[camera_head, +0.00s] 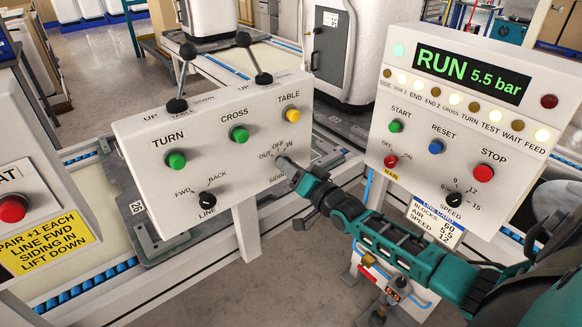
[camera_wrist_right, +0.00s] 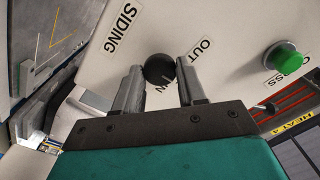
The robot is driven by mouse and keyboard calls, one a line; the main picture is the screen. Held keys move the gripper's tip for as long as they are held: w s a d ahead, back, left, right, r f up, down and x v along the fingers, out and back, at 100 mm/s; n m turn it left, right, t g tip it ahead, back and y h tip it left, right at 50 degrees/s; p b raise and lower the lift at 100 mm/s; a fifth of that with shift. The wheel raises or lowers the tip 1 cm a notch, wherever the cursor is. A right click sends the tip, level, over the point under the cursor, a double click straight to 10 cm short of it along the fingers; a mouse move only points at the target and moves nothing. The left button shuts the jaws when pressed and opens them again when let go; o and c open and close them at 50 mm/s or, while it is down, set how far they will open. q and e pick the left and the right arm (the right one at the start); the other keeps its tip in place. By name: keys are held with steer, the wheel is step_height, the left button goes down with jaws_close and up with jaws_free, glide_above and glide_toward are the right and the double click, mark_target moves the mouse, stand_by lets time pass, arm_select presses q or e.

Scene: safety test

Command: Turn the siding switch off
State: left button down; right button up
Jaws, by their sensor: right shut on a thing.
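The siding switch is a round black knob (camera_wrist_right: 159,69) on the white sloped panel (camera_head: 140,128), with the labels SIDING, OUT and IN around it in the right wrist view. My right gripper (camera_head: 286,166) reaches the panel's lower right corner from the right. In the right wrist view my right gripper (camera_wrist_right: 160,66) has its two grey fingers on either side of the knob and is shut on it. In the head view the fingers hide most of the knob. I cannot tell which label it points to. My left gripper is not in view.
Beside the switch are the LINE knob (camera_head: 207,200), the green TURN button (camera_head: 176,160), the green CROSS button (camera_head: 239,134), the yellow TABLE button (camera_head: 292,115) and two upright levers. A second panel (camera_head: 421,122) at right reads RUN 5.5 bar. A red button box (camera_head: 14,208) stands at left.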

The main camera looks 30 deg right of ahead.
steer(key=shift+m, duration=0.4)
steer(key=o, duration=1.1)
steer(key=shift+c, duration=0.2)
steer(key=s+d+p, duration=0.1)
steer(key=s, duration=1.2)
steer(key=shift+w, duration=0.1)
steer(key=s+a+f+n+g, duration=0.3)
steer(key=s+a+f+n, duration=0.2)
steer(key=a, duration=0.4)
steer(key=s+a+f+n+g, duration=0.4)
steer(key=s+a+f+n, duration=0.1)
steer(key=a, duration=0.4)
step_height(320, 180, down, 2)
steer(key=shift+s+a+f+n, duration=0.15)
steer(key=shift+s+n, duration=0.25)
steer(key=shift+s, duration=0.45)
